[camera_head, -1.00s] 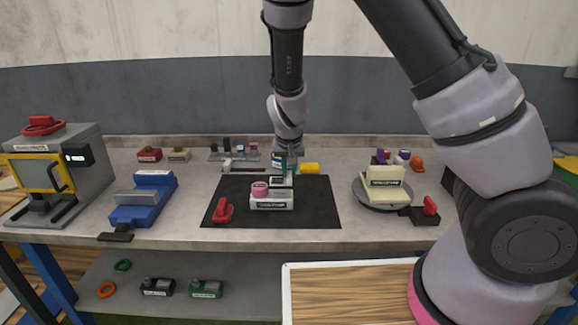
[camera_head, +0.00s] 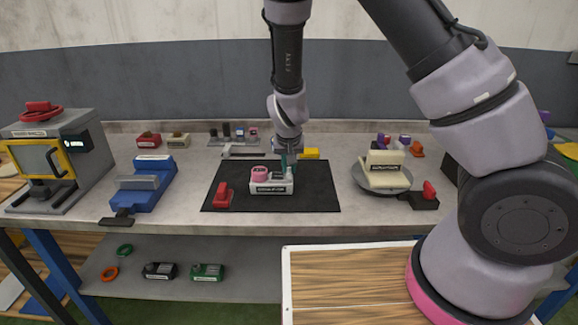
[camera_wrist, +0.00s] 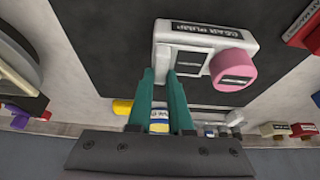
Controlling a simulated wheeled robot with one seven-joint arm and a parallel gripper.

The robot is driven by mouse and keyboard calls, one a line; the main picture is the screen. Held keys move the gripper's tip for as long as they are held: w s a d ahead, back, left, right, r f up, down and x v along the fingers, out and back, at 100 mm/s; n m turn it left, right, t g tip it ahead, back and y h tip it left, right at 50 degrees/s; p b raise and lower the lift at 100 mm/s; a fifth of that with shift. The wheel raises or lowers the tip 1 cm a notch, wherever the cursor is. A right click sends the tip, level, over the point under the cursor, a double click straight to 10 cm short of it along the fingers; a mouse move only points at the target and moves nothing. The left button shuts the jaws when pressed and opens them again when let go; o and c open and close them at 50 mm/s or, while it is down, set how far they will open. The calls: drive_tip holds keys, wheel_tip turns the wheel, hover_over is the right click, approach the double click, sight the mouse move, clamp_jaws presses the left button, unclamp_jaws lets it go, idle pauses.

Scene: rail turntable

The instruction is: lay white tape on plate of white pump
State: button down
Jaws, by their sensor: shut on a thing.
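The white pump (camera_head: 262,188), with a pink knob on its left, stands on the black mat; it also shows in the wrist view (camera_wrist: 215,36). Its plate (camera_wrist: 190,62) is a dark, white-edged square beside the knob. My gripper (camera_head: 286,168) is over the pump's right part, with its teal fingertips close to the plate.
A red clip-like thing (camera_head: 223,197) lies left of the pump on the black mat (camera_head: 316,197). A yellow block (camera_head: 309,153) is behind my gripper. A round grey turntable (camera_head: 402,187) carries a cream pump at right. A blue device (camera_head: 152,190) stands at left.

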drive_tip(key=shift+f, duration=0.3)
idle(0.6)
drive_tip(key=c, duration=0.8)
unclamp_jaws()
drive_tip(key=shift+o, duration=0.2)
drive_tip(key=v, duration=1)
drive_tip(key=s+d+r+m+y, duration=0.1)
drive_tip(key=s+d+r+y, duration=0.15)
drive_tip(key=d+r, duration=0.55)
drive_tip(key=s+d+r+m+y, duration=0.25)
drive_tip(key=d+r, duration=0.35)
drive_tip(key=r, duration=0.5)
drive_tip(key=s+d+r+t+h, duration=0.2)
drive_tip(key=s+d+r, duration=0.6)
drive_tip(key=s, duration=0.3)
drive_tip(key=shift+d+r+t+h, duration=0.3)
drive_tip(key=shift+h, duration=0.1)
